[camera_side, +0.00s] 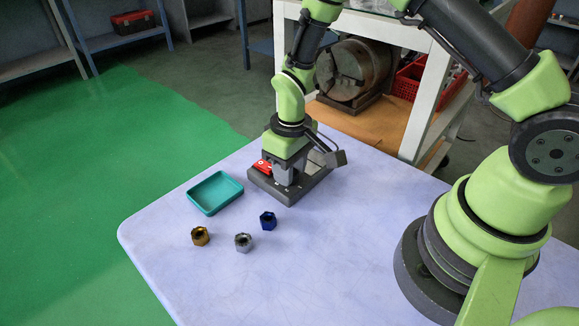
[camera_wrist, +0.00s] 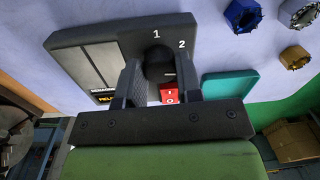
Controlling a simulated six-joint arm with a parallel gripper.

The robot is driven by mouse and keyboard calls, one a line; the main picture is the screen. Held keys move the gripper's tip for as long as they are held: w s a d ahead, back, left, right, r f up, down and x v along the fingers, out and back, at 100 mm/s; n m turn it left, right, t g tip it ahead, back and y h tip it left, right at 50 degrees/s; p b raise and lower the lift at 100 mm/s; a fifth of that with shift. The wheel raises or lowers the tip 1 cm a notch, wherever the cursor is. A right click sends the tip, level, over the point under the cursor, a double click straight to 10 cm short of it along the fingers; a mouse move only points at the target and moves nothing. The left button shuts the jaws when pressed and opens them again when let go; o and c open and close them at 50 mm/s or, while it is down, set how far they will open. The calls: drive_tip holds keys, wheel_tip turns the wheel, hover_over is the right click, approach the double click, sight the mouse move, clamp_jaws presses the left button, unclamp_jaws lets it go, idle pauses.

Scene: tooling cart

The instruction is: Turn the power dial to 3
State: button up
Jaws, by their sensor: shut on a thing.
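The grey control panel (camera_side: 312,180) lies on the table under my gripper (camera_side: 287,180). In the wrist view the panel (camera_wrist: 90,38) shows the black power dial (camera_wrist: 158,62) between the two fingers of my gripper (camera_wrist: 161,66). My fingers are shut on the dial from both sides. White numerals 1 and 2 show beyond the dial; no 3 can be seen. A short white mark shows near the dial's right edge, but I cannot tell which numeral it lines up with. A red switch (camera_wrist: 171,94) sits on the panel near the dial; it also shows in the side view (camera_side: 262,166).
A teal tray (camera_side: 190,198) stands left of the panel. A blue nut (camera_side: 267,221), a silver nut (camera_side: 243,242) and a brass nut (camera_side: 200,236) lie in front. The pale table (camera_side: 320,270) is clear toward its front. A white-framed bench (camera_side: 425,95) stands behind.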

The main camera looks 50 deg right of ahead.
drive_tip(key=m, duration=0.4)
drive_tip(key=shift+m, duration=0.3)
idle(0.5)
drive_tip(key=o, duration=0.9)
drive_tip(key=shift+o, duration=0.2)
drive_tip(key=shift+r, duration=0.1)
wheel_tip(320, 180, up, 10)
drive_tip(key=shift+d, duration=0.2)
drive_tip(key=shift+s, duration=0.1)
